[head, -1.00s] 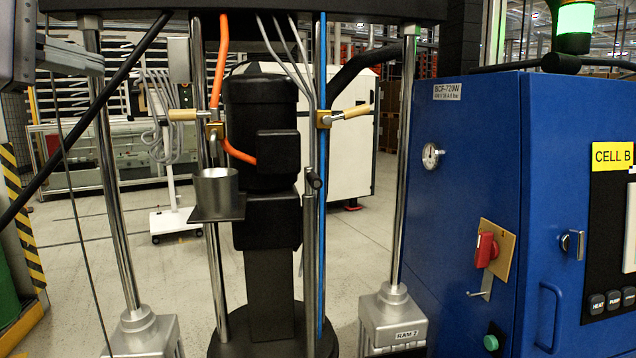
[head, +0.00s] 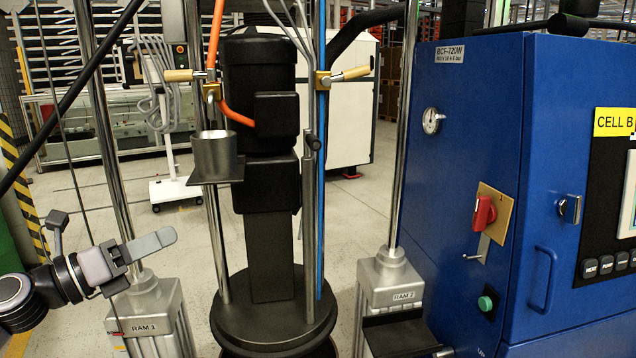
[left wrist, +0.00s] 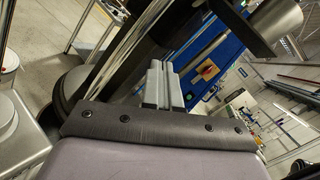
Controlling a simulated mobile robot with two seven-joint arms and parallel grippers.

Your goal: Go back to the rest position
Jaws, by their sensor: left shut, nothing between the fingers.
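My left gripper (head: 165,240) is in the lower left of the head view, in front of the left ram post. Its grey fingers are together and hold nothing. In the left wrist view its closed fingers (left wrist: 164,85) point away from the camera into open space, with nothing between them. The drum pump stands in the middle of the head view, with a black motor (head: 260,90). A metal cup (head: 216,153) sits on a small shelf at its left and also shows in the left wrist view (left wrist: 277,20). My right gripper is not seen.
The ram bases RAM 1 (head: 147,312) and RAM 2 (head: 390,277) flank the pump's round plate (head: 270,325). A blue cabinet (head: 475,170) with a red switch (head: 484,212) fills the right. Bare floor (head: 75,185) lies behind the left posts.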

